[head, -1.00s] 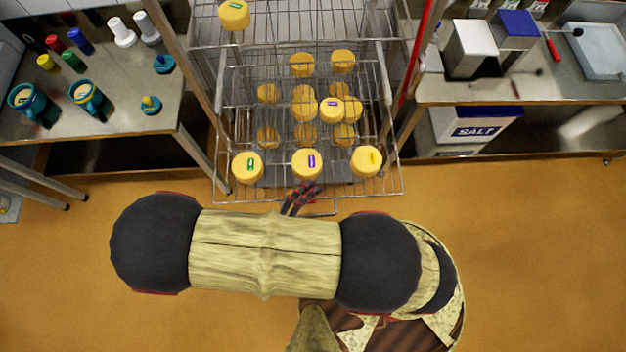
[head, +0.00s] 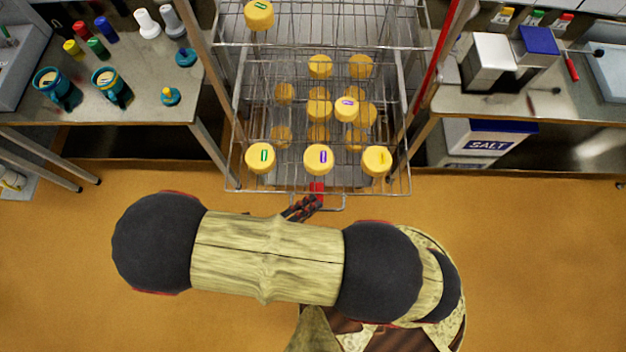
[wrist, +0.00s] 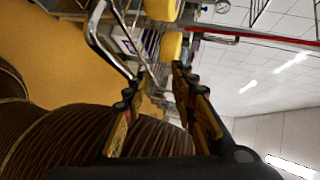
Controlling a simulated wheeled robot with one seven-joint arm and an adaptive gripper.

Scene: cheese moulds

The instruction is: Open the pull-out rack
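The pull-out rack (head: 236,188) is a wire shelf low in the metal frame, with yellow cheeses on it. A thin metal handle (head: 343,203) sticks out from its front edge. My gripper (head: 313,199) is at the left part of this handle in the head view, with a red tip near the rack's front edge. In the wrist view my gripper (wrist: 155,85) has its two fingers apart, with nothing seen held between them. The bent metal handle bar (wrist: 104,48) lies beyond the left finger there. I cannot tell whether they touch.
Three cheeses (head: 318,159) sit along the rack's front edge. An upper wire shelf (head: 340,30) holds one cheese (head: 259,14). A table with mugs (head: 150,108) stands left, a counter (head: 480,100) right. The orange floor (head: 540,260) in front is clear.

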